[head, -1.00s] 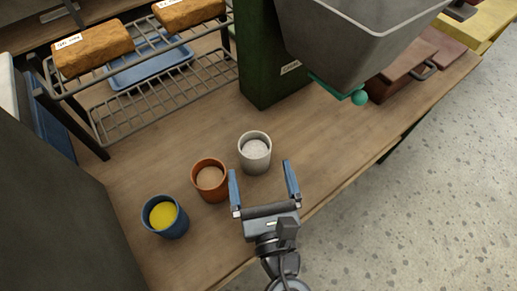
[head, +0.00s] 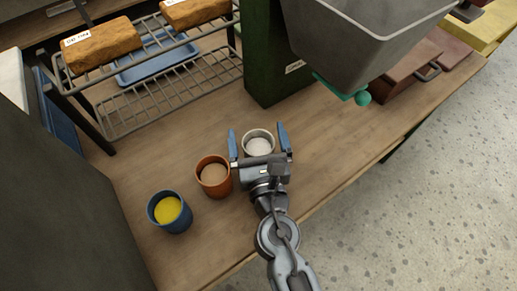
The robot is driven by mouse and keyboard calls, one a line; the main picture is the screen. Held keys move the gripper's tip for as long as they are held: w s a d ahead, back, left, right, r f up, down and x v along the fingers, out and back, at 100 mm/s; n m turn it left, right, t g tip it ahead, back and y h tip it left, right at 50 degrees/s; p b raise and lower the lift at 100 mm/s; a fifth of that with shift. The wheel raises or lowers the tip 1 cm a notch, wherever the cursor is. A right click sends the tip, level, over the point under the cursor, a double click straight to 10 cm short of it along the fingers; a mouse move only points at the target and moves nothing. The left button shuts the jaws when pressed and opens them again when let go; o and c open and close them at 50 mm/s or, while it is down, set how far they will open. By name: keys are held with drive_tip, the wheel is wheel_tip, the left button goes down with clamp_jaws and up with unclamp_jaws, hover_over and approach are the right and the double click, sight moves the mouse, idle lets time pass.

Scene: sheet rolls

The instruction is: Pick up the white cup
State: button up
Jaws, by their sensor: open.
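The white cup (head: 259,136) stands upright on the wooden table, with pale contents inside. My gripper (head: 257,137) is open, with one blue finger to the left of the cup and one to the right. The gripper's body hides the lower front of the cup. I cannot tell whether either finger touches it.
An orange-brown cup (head: 213,177) stands close to the left of my gripper, and a blue cup (head: 169,212) with yellow contents is further left. A wire rack (head: 172,95) with loaves and a dark green column (head: 268,60) stand behind. A grey bin (head: 365,45) overhangs the back right.

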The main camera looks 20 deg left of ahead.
drive_tip(key=shift+c, duration=0.2)
drive_tip(key=c, duration=1.1)
drive_tip(key=shift+o, duration=0.2)
